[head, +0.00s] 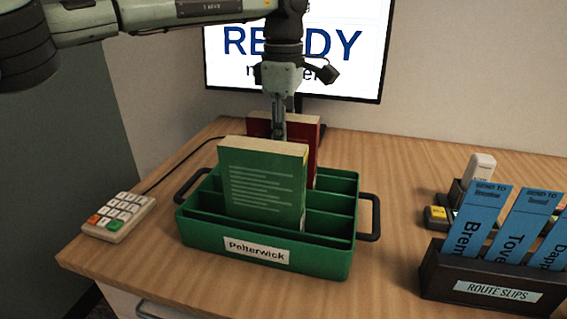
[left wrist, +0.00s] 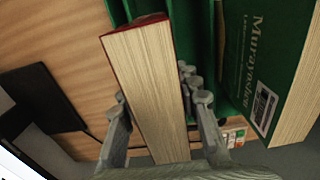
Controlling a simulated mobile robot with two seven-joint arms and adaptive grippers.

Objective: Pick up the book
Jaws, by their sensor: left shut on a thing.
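The red book (head: 303,140) stands upright in or just above the back part of the green tray (head: 270,262) labelled Polterwick; its lower part is hidden. A green book (head: 262,185) stands in front of it in the tray. My left gripper (head: 279,132) points down from above and is shut on the red book, one finger on each side. In the left wrist view the red book's pale page edge (left wrist: 150,85) lies between the fingers (left wrist: 158,102). The green book (left wrist: 265,65) is beside it. My right gripper is not in view.
A monitor (head: 350,45) stands behind the tray. A keypad (head: 118,216) lies at the left. A dark box of blue route slips (head: 495,292) and a small white-topped device (head: 478,168) are at the right. The tray has black side handles (head: 372,215).

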